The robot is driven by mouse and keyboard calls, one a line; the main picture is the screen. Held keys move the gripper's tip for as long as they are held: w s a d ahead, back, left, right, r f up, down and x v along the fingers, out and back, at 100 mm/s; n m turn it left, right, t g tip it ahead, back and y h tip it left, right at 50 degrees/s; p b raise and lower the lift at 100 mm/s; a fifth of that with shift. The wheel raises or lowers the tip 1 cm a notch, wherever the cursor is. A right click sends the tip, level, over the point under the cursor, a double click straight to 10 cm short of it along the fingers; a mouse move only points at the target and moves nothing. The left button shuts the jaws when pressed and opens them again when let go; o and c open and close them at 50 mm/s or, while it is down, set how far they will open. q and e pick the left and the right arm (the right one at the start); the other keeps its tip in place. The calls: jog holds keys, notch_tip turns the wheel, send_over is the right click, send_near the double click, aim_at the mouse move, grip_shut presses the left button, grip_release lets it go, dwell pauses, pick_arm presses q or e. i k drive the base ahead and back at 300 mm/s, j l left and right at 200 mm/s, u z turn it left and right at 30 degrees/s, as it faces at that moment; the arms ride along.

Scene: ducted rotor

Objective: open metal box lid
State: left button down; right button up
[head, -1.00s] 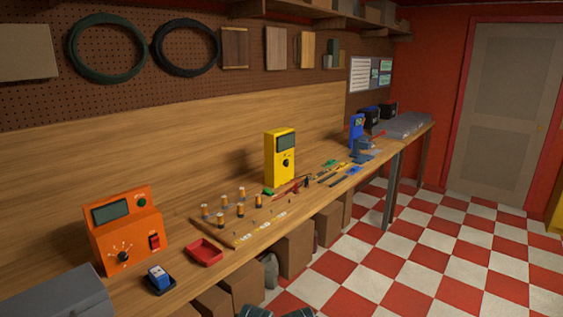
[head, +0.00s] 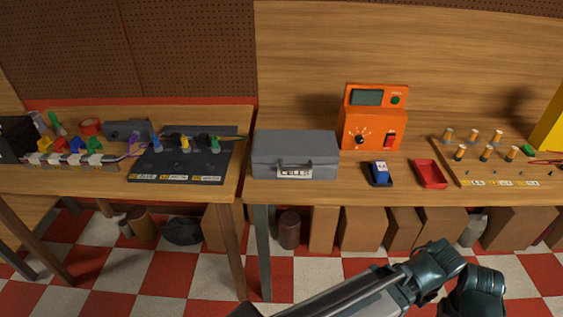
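A grey metal box (head: 295,152) sits on the wooden workbench, left of the orange meter. Its lid is shut, and a handle and a small label with dark markings show on its front. One of my arms shows at the bottom right, below the bench edge and apart from the box. No gripper fingers can be made out in the head view.
On the bench stand an orange meter (head: 372,120), a small blue device (head: 379,173), a red tray (head: 430,174) and a wooden board with several upright cylinders. A black panel (head: 181,164) with coloured connectors lies on the left bench. Cardboard boxes (head: 362,229) stand underneath.

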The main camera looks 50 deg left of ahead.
aim_at(311, 147)
jog(key=u, duration=1.45)
jog(key=k, duration=0.1)
